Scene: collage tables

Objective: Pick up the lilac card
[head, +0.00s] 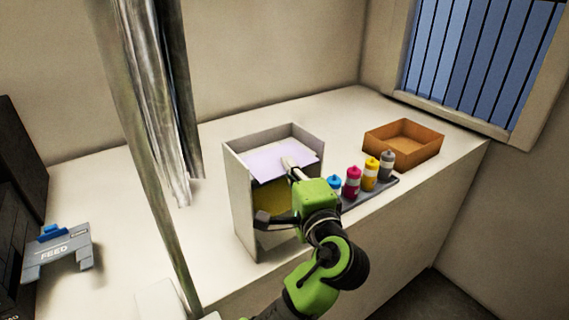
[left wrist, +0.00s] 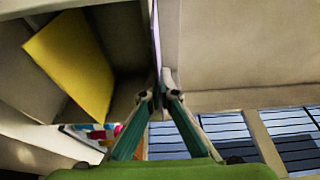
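The lilac card (head: 265,160) lies flat in the upper level of a pale open-fronted shelf unit (head: 243,205), its front edge toward me. In the left wrist view the card (left wrist: 157,38) shows edge-on as a thin lilac line running in between the fingertips. My left gripper (head: 289,164) is at the card's front edge, one pale fingertip on top of it. In the left wrist view its fingers (left wrist: 158,92) are closed together on the card's edge. The lower finger is hidden in the head view. My right gripper is not in view.
A yellow card (head: 272,198) lies in the level below. Several paint bottles (head: 352,181) stand in a dark tray right of the shelf, with an empty orange-brown box (head: 403,144) behind. A grey FEED device (head: 57,252) is at left. Table behind the shelf is clear.

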